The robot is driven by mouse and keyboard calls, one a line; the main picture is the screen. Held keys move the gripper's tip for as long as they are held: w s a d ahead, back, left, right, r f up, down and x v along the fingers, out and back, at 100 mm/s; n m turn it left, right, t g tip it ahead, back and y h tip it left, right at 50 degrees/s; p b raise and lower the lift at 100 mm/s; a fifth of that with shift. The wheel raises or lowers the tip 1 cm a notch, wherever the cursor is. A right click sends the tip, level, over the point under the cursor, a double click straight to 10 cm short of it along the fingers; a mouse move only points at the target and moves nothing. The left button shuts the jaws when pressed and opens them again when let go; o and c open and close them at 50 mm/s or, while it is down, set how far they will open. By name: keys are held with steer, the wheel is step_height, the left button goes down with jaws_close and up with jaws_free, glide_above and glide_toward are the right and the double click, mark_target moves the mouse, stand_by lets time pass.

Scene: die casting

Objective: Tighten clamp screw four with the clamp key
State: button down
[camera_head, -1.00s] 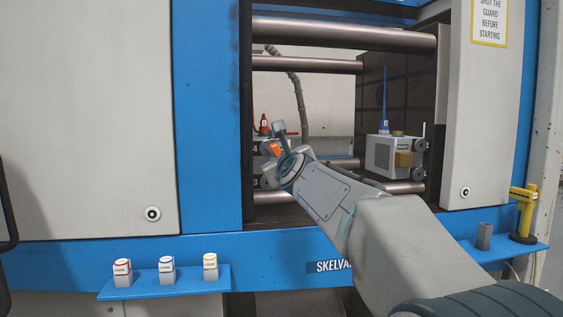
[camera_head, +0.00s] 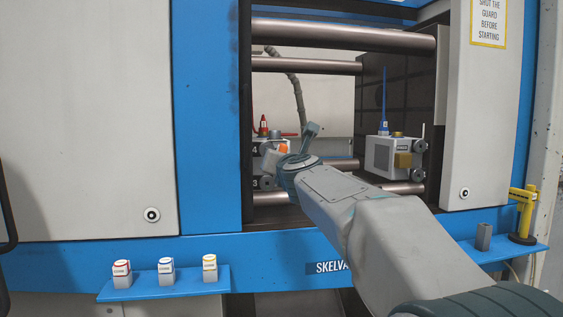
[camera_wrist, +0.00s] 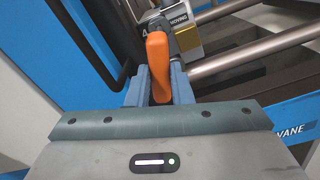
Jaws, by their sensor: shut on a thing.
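My gripper (camera_wrist: 158,88) is shut on the orange handle of the clamp key (camera_wrist: 158,62) in the wrist view. The key's far end points at a dark clamp part beside the label 4 (camera_wrist: 145,33); whether it sits on the screw is hidden behind the handle. The left die half (camera_head: 268,150) is mostly covered by my wrist. In the wrist view it carries a plate reading MOVING (camera_wrist: 180,20).
The right die half (camera_head: 382,155) stands across the opening with a yellow block and dark round clamps. Steel tie bars (camera_head: 345,35) cross above and below.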

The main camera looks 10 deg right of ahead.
steer(key=shift+s+n, duration=0.8)
steer(key=shift+s, duration=0.7)
steer(key=s, duration=0.5)
